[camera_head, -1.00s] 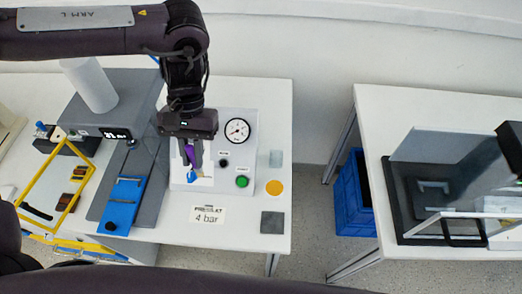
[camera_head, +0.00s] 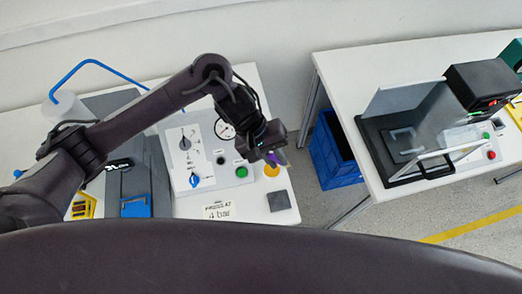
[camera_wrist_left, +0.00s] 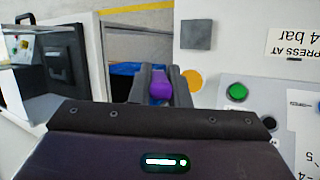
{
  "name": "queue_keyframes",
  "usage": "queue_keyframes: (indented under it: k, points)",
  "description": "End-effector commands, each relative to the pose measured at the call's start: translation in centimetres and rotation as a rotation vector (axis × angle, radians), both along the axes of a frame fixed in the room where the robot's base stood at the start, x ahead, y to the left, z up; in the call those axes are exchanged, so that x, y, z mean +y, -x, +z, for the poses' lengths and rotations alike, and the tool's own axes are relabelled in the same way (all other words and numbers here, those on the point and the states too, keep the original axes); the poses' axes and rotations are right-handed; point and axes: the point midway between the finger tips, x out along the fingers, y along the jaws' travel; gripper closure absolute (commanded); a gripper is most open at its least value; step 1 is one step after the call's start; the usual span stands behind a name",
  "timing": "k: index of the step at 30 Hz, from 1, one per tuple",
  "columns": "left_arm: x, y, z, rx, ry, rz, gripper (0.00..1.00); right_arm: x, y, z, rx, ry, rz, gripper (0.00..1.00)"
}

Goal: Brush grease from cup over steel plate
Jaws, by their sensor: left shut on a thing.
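My left gripper (camera_head: 271,157) is shut on a purple brush handle (camera_head: 273,160), which also shows between the fingers in the left wrist view (camera_wrist_left: 160,84). The brush tip is hidden. The orange round grease cup (camera_head: 271,170) is partly covered by the gripper in the head view. It also shows just right of the fingers in the left wrist view (camera_wrist_left: 192,80). The gripper is above or close to the cup; contact cannot be told. The grey square steel plate (camera_head: 279,201) lies flat near the table's right edge and is bare. My right gripper is not in view.
A control panel with a blue rotary knob (camera_head: 195,182), a gauge (camera_head: 225,129) and a green button (camera_head: 241,172) stands left of the cup. A "4 bar" sign (camera_head: 219,211) lies in front. A blue crate (camera_head: 333,153) stands on the floor between two tables.

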Motion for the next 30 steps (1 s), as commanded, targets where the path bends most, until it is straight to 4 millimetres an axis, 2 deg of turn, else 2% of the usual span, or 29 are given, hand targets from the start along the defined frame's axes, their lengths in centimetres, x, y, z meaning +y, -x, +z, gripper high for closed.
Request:
queue_keyframes:
  k: [1, 6, 15, 20, 30]
  points:
    - [0.4, 0.2, 0.0, 0.0, 0.02, 0.056, 1.0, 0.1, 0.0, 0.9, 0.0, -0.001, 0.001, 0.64]
    - [1.9, -0.4, -1.2, -0.041, 0.067, 0.206, 1.0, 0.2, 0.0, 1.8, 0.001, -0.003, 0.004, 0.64]
    - [3.6, -0.8, -2.4, -0.08, 0.101, 0.316, 1.0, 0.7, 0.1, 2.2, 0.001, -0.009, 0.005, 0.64]
    - [3.7, -0.8, -3.3, -0.084, 0.103, 0.318, 1.0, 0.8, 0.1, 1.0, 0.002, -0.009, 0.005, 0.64]
    - [3.6, -0.8, -6.0, -0.084, 0.103, 0.317, 1.0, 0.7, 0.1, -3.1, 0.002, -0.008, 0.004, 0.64]
